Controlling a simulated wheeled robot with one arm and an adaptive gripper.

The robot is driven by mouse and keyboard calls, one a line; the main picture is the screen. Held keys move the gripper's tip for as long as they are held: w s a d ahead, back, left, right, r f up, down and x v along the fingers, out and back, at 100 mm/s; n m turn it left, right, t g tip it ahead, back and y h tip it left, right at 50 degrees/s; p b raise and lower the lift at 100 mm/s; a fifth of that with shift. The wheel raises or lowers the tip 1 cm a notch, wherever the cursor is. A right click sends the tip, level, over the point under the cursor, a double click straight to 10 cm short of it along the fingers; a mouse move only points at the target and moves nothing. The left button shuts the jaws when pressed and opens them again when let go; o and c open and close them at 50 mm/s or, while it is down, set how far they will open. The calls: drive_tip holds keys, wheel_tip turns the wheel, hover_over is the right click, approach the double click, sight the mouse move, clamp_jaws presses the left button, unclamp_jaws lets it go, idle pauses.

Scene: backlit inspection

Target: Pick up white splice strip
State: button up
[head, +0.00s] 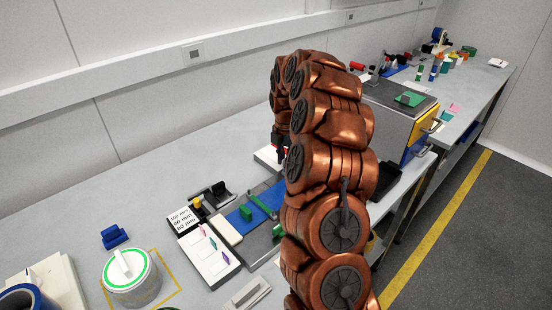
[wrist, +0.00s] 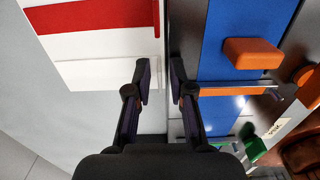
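The white splice strip (wrist: 105,73) lies in the left of the wrist view on a pale holder (wrist: 105,45), parallel to a red strip. Its right end reaches toward the space between my fingertips. My gripper (wrist: 162,72) is open, one finger over that end and the other to its right beside the blue surface. I cannot tell whether a finger touches the strip. In the head view my arm hides most of this area; only the edge of the pale holder (head: 264,155) shows beside my dark gripper.
A red strip (wrist: 90,14) lies on the same holder. Right of my gripper is a blue surface (wrist: 225,62) with an orange block (wrist: 252,53). A large grey machine (head: 395,112) stands behind my arm. The bench (head: 130,190) is clear toward the wall.

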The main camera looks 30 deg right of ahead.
clamp_jaws()
drive_tip(key=shift+w+r+b, duration=0.1)
drive_tip(key=shift+r+b, duration=0.2)
drive_tip(key=shift+r, duration=0.25)
drive_tip(key=shift+r+b, duration=0.45)
drive_tip(key=shift+r, duration=0.8)
drive_tip(key=s+a+b, duration=0.1)
drive_tip(key=s+a, duration=0.1)
drive_tip(key=s, duration=0.2)
drive_tip(key=s+a+r+b, duration=0.1)
drive_tip(key=s+a, duration=0.2)
drive_tip(key=s, duration=0.2)
drive_tip(key=s+a+b, duration=0.2)
drive_tip(key=s+a, duration=0.1)
drive_tip(key=s, duration=0.1)
drive_tip(key=shift+s+r, duration=0.2)
drive_tip(key=shift+s, duration=0.15)
drive_tip(key=shift+s+f+b, duration=0.4)
drive_tip(key=shift+s+f, duration=0.1)
drive_tip(key=shift+f, duration=0.15)
drive_tip(key=shift+s+f+b, duration=0.35)
drive_tip(key=shift+s+f, duration=0.1)
drive_tip(key=shift+f, duration=0.2)
